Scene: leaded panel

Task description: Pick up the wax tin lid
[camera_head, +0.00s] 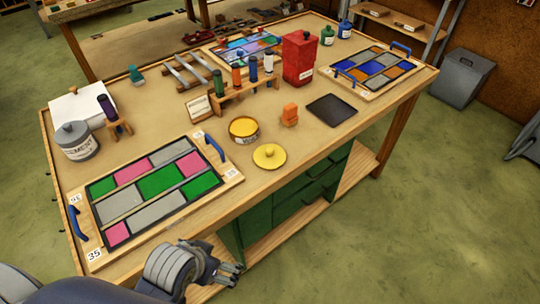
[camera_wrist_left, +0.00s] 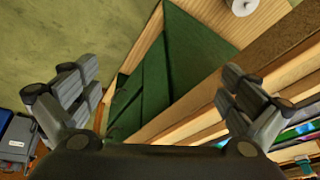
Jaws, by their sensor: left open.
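The wax tin lid (camera_head: 269,156) is a round yellow disc with a small knob on top. It lies flat near the front edge of the bench in the head view. The open wax tin (camera_head: 244,130), yellow inside with a dark label band, stands just behind and left of it. My left gripper (camera_head: 232,272) is in front of the bench, apart from the lid and nearer the camera. In the left wrist view my left gripper (camera_wrist_left: 150,85) has its fingers wide apart with nothing between them. The lid cannot be made out there. My right gripper is not in view.
A pink, green and grey leaded panel (camera_head: 160,182) on a handled board lies left of the lid. An orange block (camera_head: 290,114) and a dark square plate (camera_head: 332,110) lie behind right. The bench front edge and green drawers (camera_head: 285,205) are near my left gripper.

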